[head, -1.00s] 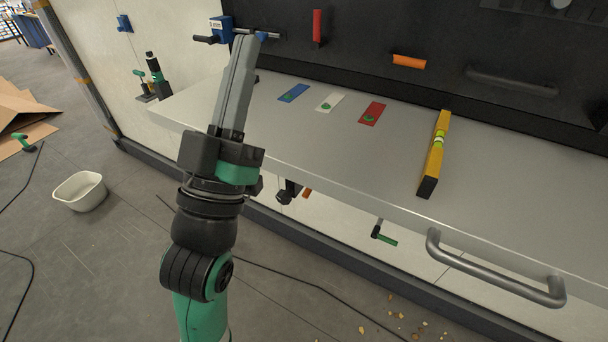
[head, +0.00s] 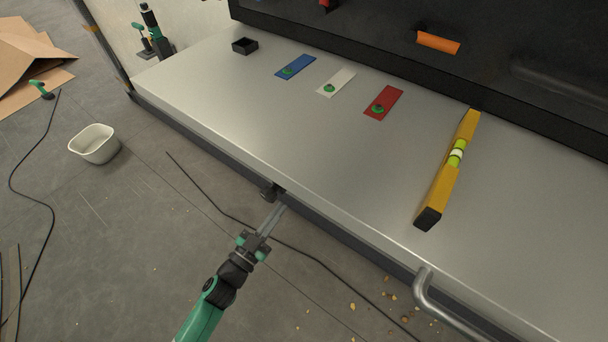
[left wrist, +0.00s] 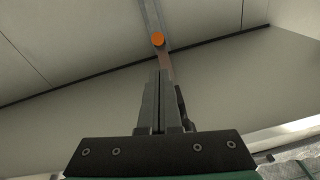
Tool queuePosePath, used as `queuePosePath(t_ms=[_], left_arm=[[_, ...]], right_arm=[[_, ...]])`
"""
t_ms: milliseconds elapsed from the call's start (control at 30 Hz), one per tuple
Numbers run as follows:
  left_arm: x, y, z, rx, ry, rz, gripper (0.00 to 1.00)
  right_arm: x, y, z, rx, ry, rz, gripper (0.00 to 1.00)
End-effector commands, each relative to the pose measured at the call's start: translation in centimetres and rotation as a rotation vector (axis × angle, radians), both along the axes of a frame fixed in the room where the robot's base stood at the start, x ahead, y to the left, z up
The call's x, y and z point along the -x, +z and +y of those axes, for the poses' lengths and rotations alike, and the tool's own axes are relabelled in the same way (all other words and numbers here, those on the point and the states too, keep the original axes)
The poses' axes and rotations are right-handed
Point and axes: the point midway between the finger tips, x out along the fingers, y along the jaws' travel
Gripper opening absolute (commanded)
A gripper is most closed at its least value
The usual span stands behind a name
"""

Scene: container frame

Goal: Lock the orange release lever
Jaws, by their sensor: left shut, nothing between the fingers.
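In the left wrist view, a round orange end (left wrist: 158,39) shows just beyond the fingertips, on a grey bar under a pale surface. It seems to be part of the orange release lever; its full shape and position are hidden. My left gripper (head: 281,207) is shut and empty, low in front of the shelf's front edge. Its closed fingers (left wrist: 162,77) point toward the orange end; I cannot tell whether they touch. A black fitting (head: 270,192) sits at the shelf edge near the fingertips. My right gripper is not in view.
On the grey shelf (head: 230,110) lie a yellow spirit level (head: 449,172), blue (head: 295,67), white (head: 336,83) and red (head: 384,102) plates, and a small black box (head: 245,46). An orange bar (head: 438,42) is on the dark back panel. A grey handle (head: 440,310) juts from the front edge.

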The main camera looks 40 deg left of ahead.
Motion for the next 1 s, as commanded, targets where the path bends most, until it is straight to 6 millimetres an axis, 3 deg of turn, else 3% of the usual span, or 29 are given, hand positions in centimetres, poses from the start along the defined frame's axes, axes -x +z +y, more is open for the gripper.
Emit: queuePosePath(t_ms=[267,700,1000], left_arm=[[-0.7,0.1,0.0,0.0,-0.001,-0.003,0.0],[-8.3,0.9,0.4,-0.001,-0.001,-0.004,0.0],[-10.0,1.3,0.5,0.0,0.001,-0.002,0.0]], right_arm=[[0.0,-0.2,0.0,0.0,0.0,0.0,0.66],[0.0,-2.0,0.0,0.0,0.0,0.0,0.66],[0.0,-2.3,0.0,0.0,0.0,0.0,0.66]])
